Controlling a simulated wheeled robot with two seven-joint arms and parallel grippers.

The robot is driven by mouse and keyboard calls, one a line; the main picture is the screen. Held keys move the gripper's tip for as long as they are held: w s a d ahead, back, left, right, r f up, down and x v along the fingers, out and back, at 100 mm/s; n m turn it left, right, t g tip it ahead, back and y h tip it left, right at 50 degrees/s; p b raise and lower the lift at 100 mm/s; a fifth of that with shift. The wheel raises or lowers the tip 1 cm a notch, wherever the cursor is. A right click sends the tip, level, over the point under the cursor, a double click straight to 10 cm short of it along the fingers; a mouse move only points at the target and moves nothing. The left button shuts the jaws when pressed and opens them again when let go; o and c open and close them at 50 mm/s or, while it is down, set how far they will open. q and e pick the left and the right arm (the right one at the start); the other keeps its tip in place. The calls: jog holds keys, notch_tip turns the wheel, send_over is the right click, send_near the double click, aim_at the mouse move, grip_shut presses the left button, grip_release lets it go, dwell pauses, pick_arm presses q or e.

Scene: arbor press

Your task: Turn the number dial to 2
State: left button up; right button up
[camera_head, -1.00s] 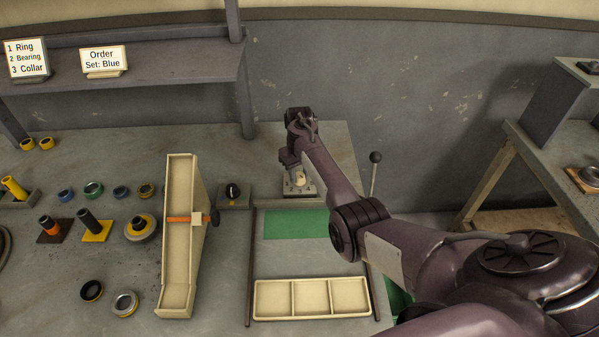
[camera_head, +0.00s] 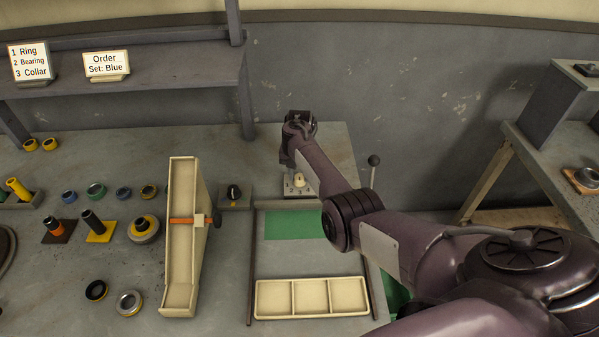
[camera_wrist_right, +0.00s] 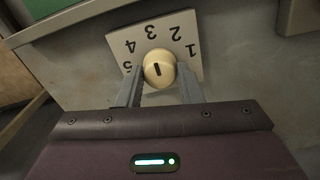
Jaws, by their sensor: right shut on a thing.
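The number dial is a cream round knob (camera_wrist_right: 158,68) on a pale plate (camera_wrist_right: 122,45) marked 1 to 5. In the right wrist view a short dark mark on the knob runs nearly upright in the picture; I cannot tell exactly which number it points to. My right gripper (camera_wrist_right: 158,82) has one finger on each side of the knob and is shut on it. In the head view the dial plate (camera_head: 298,192) shows below my right wrist, with the fingers mostly hidden. My left gripper is not in view.
A black knob on a grey box (camera_head: 235,196) stands left of the dial. A green mat (camera_head: 295,226) and a three-part cream tray (camera_head: 312,298) lie in front. A ball-topped lever (camera_head: 374,161) rises at the right. A cream chute (camera_head: 180,235) stands further left.

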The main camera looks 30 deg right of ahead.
aim_at(299, 176)
jog(key=m, duration=0.3)
jog(key=shift+m, duration=2.3)
jog(key=o, duration=1)
notch_tip(299, 176, up, 8)
jog(key=shift+f+p, duration=0.1)
jog(key=shift+p, duration=0.2)
